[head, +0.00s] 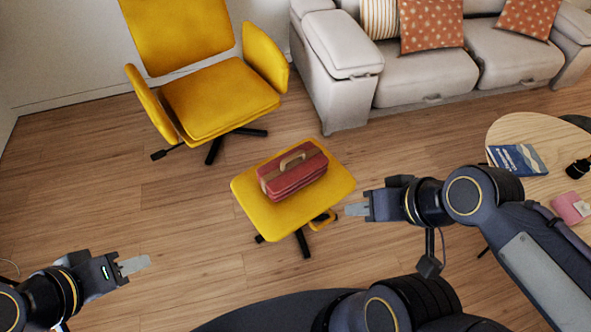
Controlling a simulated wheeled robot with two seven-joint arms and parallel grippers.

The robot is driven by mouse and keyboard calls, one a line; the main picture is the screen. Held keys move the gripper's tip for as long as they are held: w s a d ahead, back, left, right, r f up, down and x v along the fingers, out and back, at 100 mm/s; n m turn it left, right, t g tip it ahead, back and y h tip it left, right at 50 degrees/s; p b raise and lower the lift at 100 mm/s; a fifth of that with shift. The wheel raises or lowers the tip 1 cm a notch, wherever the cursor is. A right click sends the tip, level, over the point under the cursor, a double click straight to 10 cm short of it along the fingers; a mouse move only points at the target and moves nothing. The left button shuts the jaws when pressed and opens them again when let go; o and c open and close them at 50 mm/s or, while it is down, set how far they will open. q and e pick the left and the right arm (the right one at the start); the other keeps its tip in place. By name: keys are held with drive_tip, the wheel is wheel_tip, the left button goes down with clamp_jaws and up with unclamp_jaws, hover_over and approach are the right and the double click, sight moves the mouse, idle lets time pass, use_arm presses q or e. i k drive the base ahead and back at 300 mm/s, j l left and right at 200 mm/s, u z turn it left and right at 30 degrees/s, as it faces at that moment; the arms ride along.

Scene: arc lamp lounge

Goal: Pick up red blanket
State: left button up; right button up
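The red blanket (298,178) is folded into a block with a tan band and handle on top. It lies on the yellow footstool (254,200), near the middle of the head view. My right gripper (348,210) is just right of the footstool, its fingers pointing left toward it and apart from the blanket. My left gripper (145,264) is at the lower left over the floor, well away from the blanket, and holds nothing. The fingers of both grippers look close together, and I cannot tell whether a gap is between them.
A yellow chair (220,98) stands behind the footstool. A grey sofa (410,88) with cushions is at the back right. A round wooden table (530,130) at the right holds a blue book (517,159) and a pink item (570,208). The floor left of the footstool is clear.

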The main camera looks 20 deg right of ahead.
sight(279, 179)
drive_tip(key=i+l+u, duration=0.1)
drive_tip(key=i+u, duration=0.2)
drive_tip(key=i, duration=0.15)
drive_tip(key=i+l+u, duration=0.25)
drive_tip(key=i, duration=0.15)
drive_tip(key=j, duration=0.1)
